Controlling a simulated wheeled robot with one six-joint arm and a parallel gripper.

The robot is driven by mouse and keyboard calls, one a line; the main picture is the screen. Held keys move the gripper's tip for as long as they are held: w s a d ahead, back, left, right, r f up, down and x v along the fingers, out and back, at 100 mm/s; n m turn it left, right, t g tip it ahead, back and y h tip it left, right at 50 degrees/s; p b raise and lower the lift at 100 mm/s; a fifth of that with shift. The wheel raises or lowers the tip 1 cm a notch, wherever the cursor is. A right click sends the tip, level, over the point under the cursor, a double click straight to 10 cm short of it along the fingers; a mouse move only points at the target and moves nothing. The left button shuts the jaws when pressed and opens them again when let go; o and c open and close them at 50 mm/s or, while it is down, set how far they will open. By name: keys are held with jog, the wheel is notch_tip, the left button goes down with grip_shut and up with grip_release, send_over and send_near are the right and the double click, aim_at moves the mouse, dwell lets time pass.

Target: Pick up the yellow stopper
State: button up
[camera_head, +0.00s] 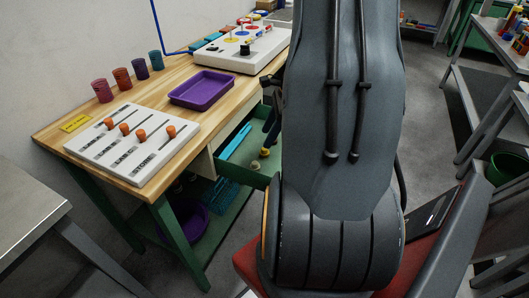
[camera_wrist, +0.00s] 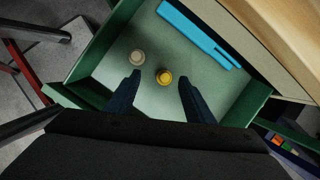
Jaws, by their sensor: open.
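The yellow stopper (camera_wrist: 164,76) stands in the open green drawer (camera_wrist: 112,64), in the wrist view between and just beyond my fingertips. It also shows in the head view (camera_head: 264,152), near the drawer's front. A pale beige stopper (camera_wrist: 137,58) stands to its left in the wrist view and touches neither finger visibly. My gripper (camera_wrist: 160,80) is open and empty, its two dark blue fingers reaching over the drawer. In the head view my arm hides most of the gripper and part of the drawer.
A blue flat object (camera_wrist: 198,32) lies along the drawer's back. The wooden workbench (camera_head: 150,86) above carries a purple tray (camera_head: 202,89), a white panel with orange knobs (camera_head: 112,153) and several coloured cups (camera_head: 122,78).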

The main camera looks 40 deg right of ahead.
aim_at(268, 152)
jog(key=f, duration=0.2)
jog(key=f+m, duration=0.1)
jog(key=f, duration=0.1)
jog(key=w+f+m, duration=0.1)
jog(key=f, duration=0.2)
jog(key=shift+w+d, duration=0.1)
jog(key=shift+d, duration=0.3)
jog(key=shift+w+a+f+t, duration=0.1)
jog(key=shift+w+f+t, duration=0.15)
jog(key=shift+f, duration=0.35)
jog(key=c, duration=1.1)
